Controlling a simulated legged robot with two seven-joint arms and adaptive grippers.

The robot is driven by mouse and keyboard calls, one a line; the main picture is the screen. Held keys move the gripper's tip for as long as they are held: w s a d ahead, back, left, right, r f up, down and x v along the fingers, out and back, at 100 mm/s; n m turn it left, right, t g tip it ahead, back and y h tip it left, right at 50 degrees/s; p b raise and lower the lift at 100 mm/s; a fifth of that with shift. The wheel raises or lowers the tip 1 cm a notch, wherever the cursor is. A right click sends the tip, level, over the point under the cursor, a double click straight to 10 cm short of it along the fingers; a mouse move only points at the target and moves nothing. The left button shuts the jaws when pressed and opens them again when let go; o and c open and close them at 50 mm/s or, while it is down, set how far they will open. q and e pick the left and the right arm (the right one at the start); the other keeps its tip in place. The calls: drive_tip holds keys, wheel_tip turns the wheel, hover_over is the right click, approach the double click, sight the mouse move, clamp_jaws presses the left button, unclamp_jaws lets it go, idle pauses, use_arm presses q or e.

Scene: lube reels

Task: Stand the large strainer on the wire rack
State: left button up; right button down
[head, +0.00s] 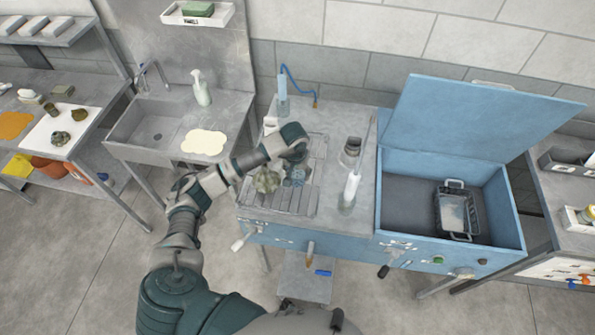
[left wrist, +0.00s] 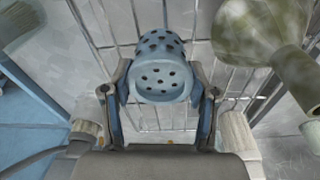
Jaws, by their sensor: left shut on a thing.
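The strainer is a blue-grey cup with round holes in its wall and face. My left gripper (head: 296,164) is shut on the strainer (head: 298,174), over the wire rack on the blue bench. In the left wrist view, the strainer (left wrist: 162,72) sits between the two fingers (left wrist: 162,98), its perforated face towards the camera. The wire rack (head: 288,203) has thin metal bars, which also show behind the strainer in the left wrist view (left wrist: 120,22). I cannot tell whether the strainer touches the bars. My right gripper is not in view.
An olive-green lumpy part (head: 266,181) is on the rack, left of the strainer. A white-handled tool (head: 351,188) and a metal cup (head: 350,150) stand right of the rack. Further right is an open blue bin (head: 405,205) with a wire basket (head: 456,212).

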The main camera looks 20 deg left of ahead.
sight(298, 175)
use_arm(q)
drive_tip(key=o, duration=1)
drive_tip(key=shift+d, duration=0.1)
drive_tip(key=o, duration=0.3)
drive_tip(key=shift+d, duration=0.5)
drive_tip(key=shift+r, duration=0.55)
drive_tip(key=r, duration=0.3)
drive_tip(key=s+r+b, duration=0.1)
drive_tip(key=r, duration=0.3)
drive_tip(key=r+b, duration=0.1)
drive_tip(key=r, duration=0.3)
drive_tip(key=shift+s, duration=0.25)
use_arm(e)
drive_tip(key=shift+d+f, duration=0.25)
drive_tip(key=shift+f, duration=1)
use_arm(q)
drive_tip(key=shift+a, duration=0.1)
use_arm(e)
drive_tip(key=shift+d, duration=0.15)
